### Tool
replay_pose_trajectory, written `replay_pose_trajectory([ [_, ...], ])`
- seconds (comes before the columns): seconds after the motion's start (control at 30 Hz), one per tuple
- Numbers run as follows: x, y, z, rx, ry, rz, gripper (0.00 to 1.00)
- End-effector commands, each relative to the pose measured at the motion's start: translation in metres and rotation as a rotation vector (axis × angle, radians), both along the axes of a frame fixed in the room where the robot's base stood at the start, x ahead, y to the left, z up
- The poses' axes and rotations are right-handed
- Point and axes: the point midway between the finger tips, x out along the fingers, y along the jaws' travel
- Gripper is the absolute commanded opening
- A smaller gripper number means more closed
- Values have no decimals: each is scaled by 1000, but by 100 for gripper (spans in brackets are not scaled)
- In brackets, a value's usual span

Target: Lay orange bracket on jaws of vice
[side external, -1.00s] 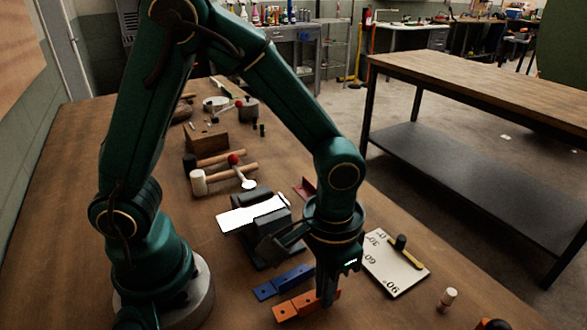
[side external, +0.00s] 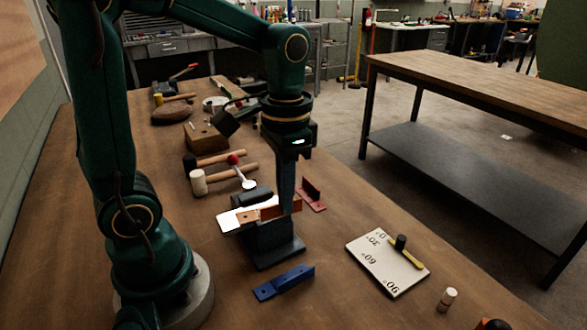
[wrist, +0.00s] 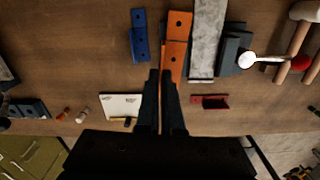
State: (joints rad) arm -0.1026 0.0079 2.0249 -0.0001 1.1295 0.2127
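The orange bracket (side external: 250,216) is gripped by its upright end in my gripper (side external: 286,209), over the near part of the vice (side external: 275,248). It lies roughly flat, and I cannot tell whether it touches the jaws. In the wrist view the orange bracket (wrist: 177,45) extends away from the fingertips of my gripper (wrist: 162,75), beside a pale metal plate (wrist: 204,42). The dark vice also shows in the wrist view (wrist: 233,48), partly behind that plate. In the side view the plate (side external: 229,222) lies across the vice, partly hidden by the bracket.
A blue bracket (side external: 284,283) lies on the bench in front of the vice. A red bracket (side external: 312,195) stands to its right. A marked white board (side external: 375,267) is farther right. Bench between vice and board is clear.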

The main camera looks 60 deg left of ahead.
Motion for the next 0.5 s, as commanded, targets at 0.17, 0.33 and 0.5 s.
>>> replay_pose_trajectory([
  [0.17,-1,29,22,-3,0,17,0],
  [0.33,-2,50,33,2,-16,82,0],
  [0.5,-2,56,34,4,-22,111,0],
])
